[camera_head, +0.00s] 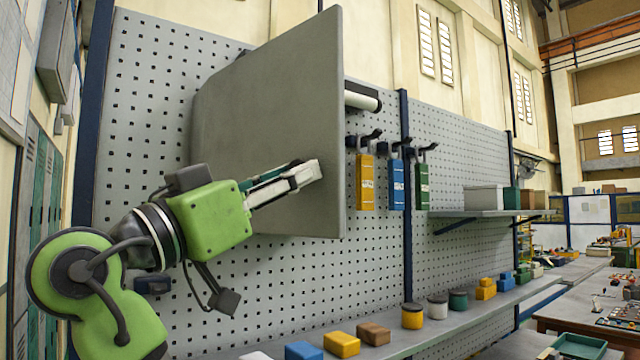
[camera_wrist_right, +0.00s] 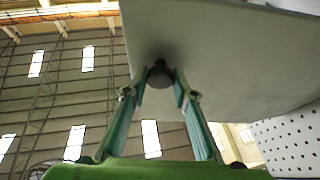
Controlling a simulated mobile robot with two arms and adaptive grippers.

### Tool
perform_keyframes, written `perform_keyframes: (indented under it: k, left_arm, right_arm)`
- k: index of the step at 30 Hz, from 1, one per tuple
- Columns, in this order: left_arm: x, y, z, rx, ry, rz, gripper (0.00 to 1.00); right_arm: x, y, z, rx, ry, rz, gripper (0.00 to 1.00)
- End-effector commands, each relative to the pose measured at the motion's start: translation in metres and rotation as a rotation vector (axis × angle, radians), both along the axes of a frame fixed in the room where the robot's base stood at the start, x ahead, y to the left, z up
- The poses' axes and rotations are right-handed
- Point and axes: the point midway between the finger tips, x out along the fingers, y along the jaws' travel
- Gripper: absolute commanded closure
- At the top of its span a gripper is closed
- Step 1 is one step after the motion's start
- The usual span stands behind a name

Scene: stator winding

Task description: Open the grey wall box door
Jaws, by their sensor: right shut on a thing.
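The grey wall box door (camera_head: 275,105) is a large flat panel in front of the pegboard in the head view. It stands out from the wall at an angle, its right edge swung toward me. The box behind it is hidden. My right gripper (camera_head: 310,174) is at the lower right part of the door's face. In the right wrist view the right gripper (camera_wrist_right: 160,88) is shut on a dark round knob (camera_wrist_right: 160,73) on the door's pale face (camera_wrist_right: 225,50). My left gripper is not in view.
Yellow (camera_head: 365,182), blue (camera_head: 396,185) and green (camera_head: 422,187) tools hang on the pegboard (camera_head: 455,150) right of the door. A shelf (camera_head: 485,213) is farther right. Several blocks and jars stand on the bench (camera_head: 390,345) below. Space in front of the door looks free.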

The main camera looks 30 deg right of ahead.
Motion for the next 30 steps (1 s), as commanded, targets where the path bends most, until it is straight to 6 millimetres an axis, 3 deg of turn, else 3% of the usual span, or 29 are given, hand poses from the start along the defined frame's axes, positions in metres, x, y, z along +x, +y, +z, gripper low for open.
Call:
perform_keyframes:
  k: [9,27,28,29,30]
  left_arm:
    - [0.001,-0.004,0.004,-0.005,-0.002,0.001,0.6]
    - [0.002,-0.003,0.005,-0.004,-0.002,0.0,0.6]
    - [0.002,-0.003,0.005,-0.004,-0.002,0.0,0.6]
    - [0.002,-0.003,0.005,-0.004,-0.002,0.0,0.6]
    - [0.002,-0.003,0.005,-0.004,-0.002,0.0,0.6]
  right_arm:
    - [-0.003,0.036,0.001,0.0,0.001,-0.111,1.0]
    - [-0.003,0.043,0.0,0.001,0.0,-0.139,1.0]
    - [-0.003,0.043,0.0,0.001,0.0,-0.139,0.67]
    - [-0.003,0.043,0.0,0.001,0.0,-0.139,0.59]
    - [-0.003,0.043,0.0,0.001,0.0,-0.139,0.58]
